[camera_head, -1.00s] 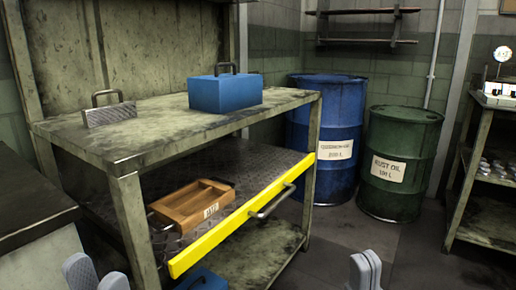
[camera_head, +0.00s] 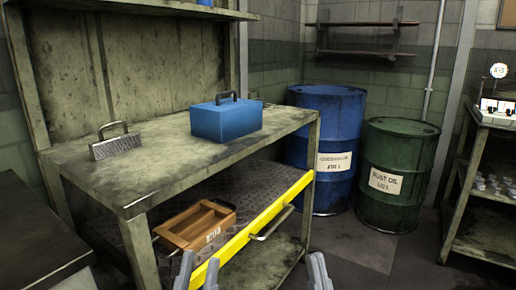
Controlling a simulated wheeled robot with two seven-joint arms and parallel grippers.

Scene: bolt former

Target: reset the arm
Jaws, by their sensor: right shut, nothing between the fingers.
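My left gripper (camera_head: 197,268) is at the bottom edge, in front of the yellow-fronted drawer, its two grey fingers apart with nothing seen between them. My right gripper (camera_head: 318,270) is at the bottom edge further right, its fingers together and empty. Only the finger ends of both show; the arms are out of view.
The workbench (camera_head: 150,190) has its drawer (camera_head: 240,240) pulled out, with a wooden tray (camera_head: 205,235) inside. On top are a blue toolbox (camera_head: 226,123) and a metal block with a handle (camera_head: 115,147). Blue (camera_head: 335,110) and green (camera_head: 400,150) drums stand behind. A shelf unit (camera_head: 490,140) stands right.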

